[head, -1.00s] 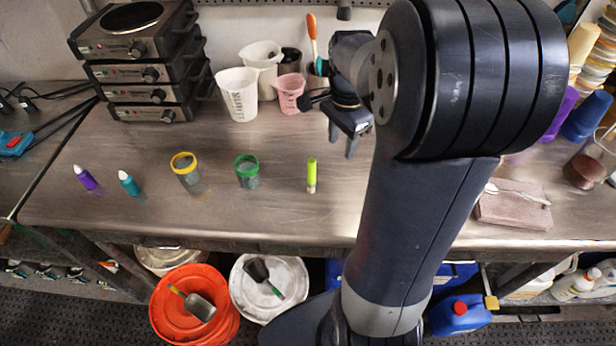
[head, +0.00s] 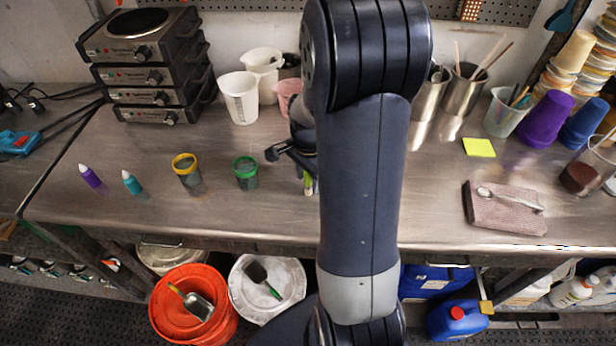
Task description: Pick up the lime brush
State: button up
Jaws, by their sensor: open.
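The lime brush (head: 309,187) stands upright on the steel workbench (head: 230,222), right of the green-rimmed jar. Only a small part of it shows, as my gripper and arm hide the rest. My gripper (head: 306,176) is open, pointing down at the brush. One finger shows just left of the brush. The other is hard to make out beside my arm, so I cannot tell whether the brush is between the fingers or behind them.
A green-rimmed jar (head: 246,180) and a yellow-rimmed jar (head: 188,178) stand left of the brush. White cups (head: 239,104) stand behind. The bench front is clear.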

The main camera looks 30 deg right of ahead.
jog(key=shift+c, duration=0.3)
grip_shut()
